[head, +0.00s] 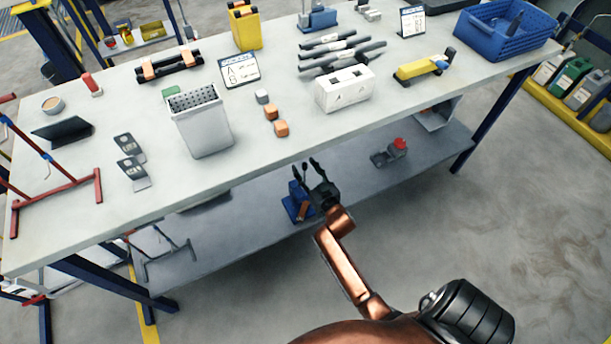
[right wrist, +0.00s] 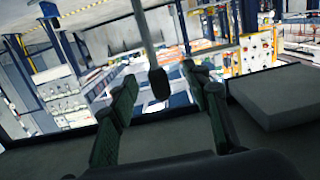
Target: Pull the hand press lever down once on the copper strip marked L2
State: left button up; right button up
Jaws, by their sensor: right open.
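My right gripper (head: 307,172) is open in front of the table's lower shelf. A blue device (head: 297,207) stands on that shelf just behind and left of the gripper; it looks like the hand press, but the gripper partly covers it. In the right wrist view a grey rod with a black grip (right wrist: 159,86), which looks like the press lever, shows between the two open fingers. I cannot tell whether they touch it. No copper strip marked L2 can be made out. My left gripper is not in view.
The grey table (head: 235,170) extends above the lower shelf (head: 345,185). A device with a red top (head: 399,144) sits on the shelf to the right. A grey perforated bin (head: 204,130) and a white box (head: 343,95) stand near the table's front edge.

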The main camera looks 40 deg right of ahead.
jog(key=shift+p+v, duration=0.85)
jog(key=shift+v, duration=0.45)
pick_arm(q)
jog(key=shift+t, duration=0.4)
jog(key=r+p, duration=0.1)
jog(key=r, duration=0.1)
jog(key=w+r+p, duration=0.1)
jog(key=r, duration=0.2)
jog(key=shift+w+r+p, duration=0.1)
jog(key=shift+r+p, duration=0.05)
jog(key=shift+p, duration=0.2)
pick_arm(e)
jog(key=v, duration=0.5)
jog(key=shift+s, duration=0.15)
notch_tip(320, 180, up, 10)
